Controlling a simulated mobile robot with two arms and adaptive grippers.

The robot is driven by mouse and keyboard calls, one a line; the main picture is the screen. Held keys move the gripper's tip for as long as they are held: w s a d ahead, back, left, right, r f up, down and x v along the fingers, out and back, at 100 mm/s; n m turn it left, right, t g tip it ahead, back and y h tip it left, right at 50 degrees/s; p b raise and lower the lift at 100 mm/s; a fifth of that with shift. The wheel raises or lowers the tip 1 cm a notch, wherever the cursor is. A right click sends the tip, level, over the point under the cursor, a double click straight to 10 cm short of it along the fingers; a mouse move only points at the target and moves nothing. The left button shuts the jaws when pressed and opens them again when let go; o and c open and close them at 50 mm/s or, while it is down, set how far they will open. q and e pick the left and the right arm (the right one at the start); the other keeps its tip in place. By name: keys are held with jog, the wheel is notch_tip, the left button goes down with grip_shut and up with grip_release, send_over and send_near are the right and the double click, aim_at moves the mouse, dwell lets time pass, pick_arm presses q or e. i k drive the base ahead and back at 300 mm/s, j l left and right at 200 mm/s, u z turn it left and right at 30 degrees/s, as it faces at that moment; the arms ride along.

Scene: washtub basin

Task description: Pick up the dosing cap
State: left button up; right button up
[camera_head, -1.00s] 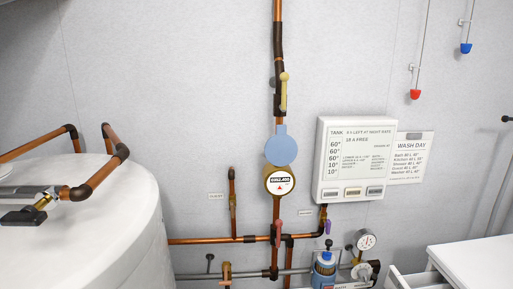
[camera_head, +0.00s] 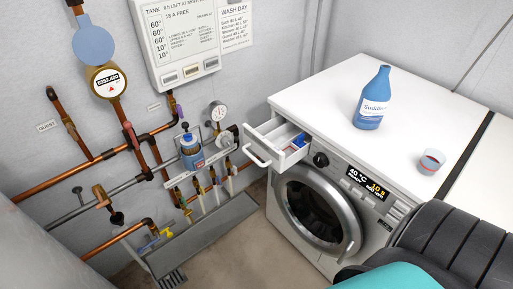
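Neither of my grippers is in view.
The washing machine (camera_head: 325,212) has its detergent drawer (camera_head: 272,151) pulled out and its door shut. Copper pipes and valves line the wall at left. A dark ribbed shape and a teal shape fill the lower right corner. The white top (camera_head: 320,95) is clear left of the bottle.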

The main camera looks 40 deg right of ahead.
aim_at(432, 159)
jog(key=z, duration=0.4)
jog(key=k+z, duration=0.1)
jog(key=z, duration=0.25)
jog(key=l+z, duration=0.1)
jog(key=z, duration=0.3)
jog(key=k+z, duration=0.15)
jog(key=z, duration=0.25)
jog(key=i+j+z, duration=0.1)
jog(key=z, duration=0.35)
jog(key=i+j+z, duration=0.1)
jog(key=z, duration=0.4)
jog(key=l+u, duration=0.15)
jog(key=i+l, duration=0.05)
jog(key=l, duration=0.05)
